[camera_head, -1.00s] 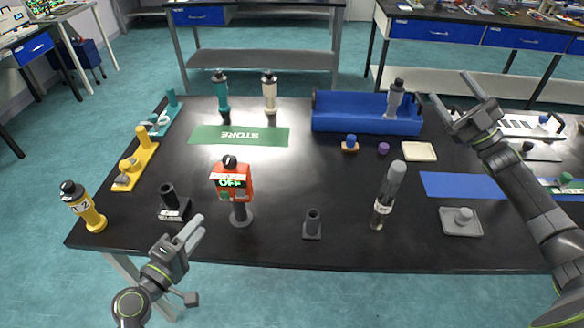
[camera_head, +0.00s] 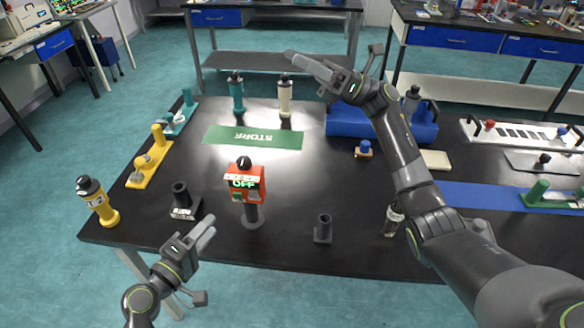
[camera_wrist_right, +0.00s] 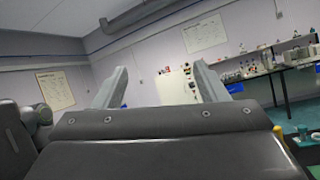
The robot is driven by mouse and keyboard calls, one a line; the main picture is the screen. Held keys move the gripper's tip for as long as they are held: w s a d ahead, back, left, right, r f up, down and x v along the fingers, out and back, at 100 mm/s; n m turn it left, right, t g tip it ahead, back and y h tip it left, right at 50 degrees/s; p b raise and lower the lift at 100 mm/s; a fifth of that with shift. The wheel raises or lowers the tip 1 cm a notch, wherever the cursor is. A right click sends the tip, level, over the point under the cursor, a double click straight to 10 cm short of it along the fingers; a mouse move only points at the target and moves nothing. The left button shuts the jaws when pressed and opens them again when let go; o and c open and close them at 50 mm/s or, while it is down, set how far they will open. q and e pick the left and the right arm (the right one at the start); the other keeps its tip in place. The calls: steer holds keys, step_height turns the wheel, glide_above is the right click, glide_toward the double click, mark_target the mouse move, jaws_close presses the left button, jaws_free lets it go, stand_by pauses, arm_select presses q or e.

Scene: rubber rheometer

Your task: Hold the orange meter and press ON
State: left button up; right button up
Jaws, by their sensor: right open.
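The orange meter (camera_head: 245,183) stands upright on a dark round-based stand at the front left of the black table. Its display reads OFF, with a black knob on top and small buttons on its face. My left gripper (camera_head: 206,231) is in front of the table's near edge, below and left of the meter and apart from it. Its fingers lie close together in the picture, so its opening is unclear. My right gripper (camera_head: 303,58) is raised above the back of the table, far from the meter. In the right wrist view its fingers (camera_wrist_right: 160,82) are apart with nothing between them.
A dark holder (camera_head: 184,205) stands left of the meter and a small dark socket (camera_head: 323,229) to its right. A yellow bottle (camera_head: 98,203) stands at the left edge. A green STORE mat (camera_head: 254,138) lies behind.

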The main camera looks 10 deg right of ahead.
steer(key=s+a+f+n+h, duration=0.1)
steer(key=s+a+f+h, duration=0.15)
steer(key=f, duration=0.35)
steer(key=s+a+f+h, duration=0.1)
steer(key=a+f, duration=0.3)
steer(key=f, duration=0.1)
steer(key=t+h, duration=0.1)
steer(key=h, duration=0.5)
glide_toward(246, 179)
step_height(246, 179, down, 3)
steer(key=w+d, duration=0.1)
steer(key=w, duration=0.1)
arm_select(q)
steer(key=shift+d, duration=0.1)
arm_select(e)
steer(key=x, duration=1.1)
steer(key=shift+w+a+r, duration=0.15)
steer(key=shift+w, duration=0.25)
steer(key=c, duration=1.1)
arm_select(q)
jaws_close()
arm_select(e)
steer(key=shift+c, duration=0.4)
